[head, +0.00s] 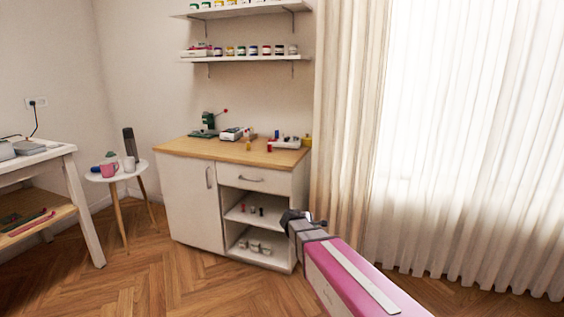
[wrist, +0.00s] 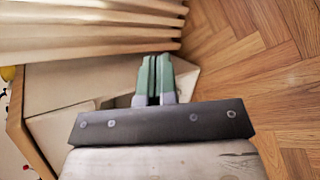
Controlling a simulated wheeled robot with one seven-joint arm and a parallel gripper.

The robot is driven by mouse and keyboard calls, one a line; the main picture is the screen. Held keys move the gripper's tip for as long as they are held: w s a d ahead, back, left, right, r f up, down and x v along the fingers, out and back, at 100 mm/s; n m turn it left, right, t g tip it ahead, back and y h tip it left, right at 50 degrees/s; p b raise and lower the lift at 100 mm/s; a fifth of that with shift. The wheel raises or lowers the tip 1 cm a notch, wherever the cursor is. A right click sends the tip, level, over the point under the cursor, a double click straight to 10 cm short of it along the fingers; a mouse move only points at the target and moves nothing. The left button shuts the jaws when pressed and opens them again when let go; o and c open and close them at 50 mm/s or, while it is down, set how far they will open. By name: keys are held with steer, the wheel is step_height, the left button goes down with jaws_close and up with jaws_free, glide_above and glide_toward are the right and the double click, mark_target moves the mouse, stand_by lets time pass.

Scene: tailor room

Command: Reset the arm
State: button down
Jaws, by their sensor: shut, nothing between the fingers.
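My arm reaches up from the lower right in the head view, with its pink and white link in front of the floor. My gripper (head: 292,216) is at its end, in front of the right edge of the white cabinet (head: 190,205). In the wrist view my gripper (wrist: 154,62) shows two green fingertips side by side, shut with nothing held. Behind them in the wrist view are the cabinet's pale side and the curtain's lower edge.
A beige curtain (head: 345,130) and a white sheer curtain (head: 470,140) hang at the right. A small round table (head: 128,172) with a pink mug (head: 109,169) stands left of the cabinet. A white table (head: 70,185) is at the far left. Wooden floor (head: 150,280) is clear in front.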

steer(key=s+d+f+m+g+y, duration=0.1)
steer(key=s+m+g+y, duration=0.1)
steer(key=s+m, duration=0.3)
steer(key=s+d+f+m+g+y, duration=0.2)
steer(key=s+m, duration=0.3)
steer(key=s, duration=0.6)
steer(key=s+d+f+m+g+y, duration=0.1)
steer(key=s+d+m+g+y, duration=0.1)
steer(key=s, duration=0.6)
steer(key=m+g+y, duration=0.1)
steer(key=m+y, duration=0.1)
steer(key=m, duration=0.1)
steer(key=shift+d+f+m+g, duration=0.25)
steer(key=shift+f+m+g, duration=0.05)
steer(key=shift+f+m, duration=0.1)
steer(key=shift+s, duration=0.1)
